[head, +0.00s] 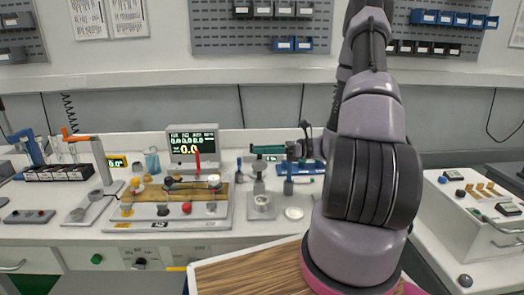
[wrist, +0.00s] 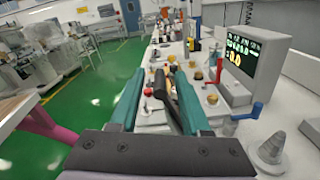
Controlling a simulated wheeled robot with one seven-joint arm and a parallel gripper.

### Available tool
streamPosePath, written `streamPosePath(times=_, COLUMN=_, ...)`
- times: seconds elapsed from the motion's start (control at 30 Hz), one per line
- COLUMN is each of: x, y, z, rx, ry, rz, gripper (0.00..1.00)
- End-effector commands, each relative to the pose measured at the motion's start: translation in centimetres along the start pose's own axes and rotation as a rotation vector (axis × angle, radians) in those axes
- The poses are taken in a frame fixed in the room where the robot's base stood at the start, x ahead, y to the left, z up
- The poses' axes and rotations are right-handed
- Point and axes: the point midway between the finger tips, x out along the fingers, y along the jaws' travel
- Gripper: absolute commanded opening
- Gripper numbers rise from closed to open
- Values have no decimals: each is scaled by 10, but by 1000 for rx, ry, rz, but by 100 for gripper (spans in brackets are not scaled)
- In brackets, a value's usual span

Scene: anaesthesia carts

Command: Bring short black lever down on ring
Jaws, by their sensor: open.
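The grey console (head: 222,213) with a wood-coloured back strip stands left of centre in the head view. A dark lever (head: 183,185) lies low across its upper middle. In the wrist view a short black lever (wrist: 160,84) shows between my fingers, beside a red knob (wrist: 148,92). My gripper (head: 253,150) is open, with teal fingers pointing left, above and to the right of the console. In the wrist view the gripper (wrist: 159,74) shows nothing clasped between its fingers. I cannot make out which part is the ring.
A display (head: 193,143) stands behind the console and a red upright handle (head: 197,161) in front of it. Grey stands (head: 261,205) and a white round dish (head: 294,213) sit right of the console. A grey cone (wrist: 269,148) is at the wrist view's right.

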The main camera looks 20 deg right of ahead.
Motion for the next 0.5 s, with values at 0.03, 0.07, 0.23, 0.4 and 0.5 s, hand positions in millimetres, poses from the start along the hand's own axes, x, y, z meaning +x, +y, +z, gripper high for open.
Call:
streamPosePath(times=0.03, x=0, y=0, z=0, rx=0, ry=0, rz=0, gripper=36)
streamPosePath(times=0.07, x=0, y=0, z=0, rx=0, ry=0, rz=0, gripper=24)
streamPosePath(times=0.23, x=0, y=0, z=0, rx=0, ry=0, rz=0, gripper=0)
streamPosePath(times=0.4, x=0, y=0, z=0, rx=0, ry=0, rz=0, gripper=0)
streamPosePath(times=0.5, x=0, y=0, z=0, rx=0, ry=0, rz=0, gripper=0)
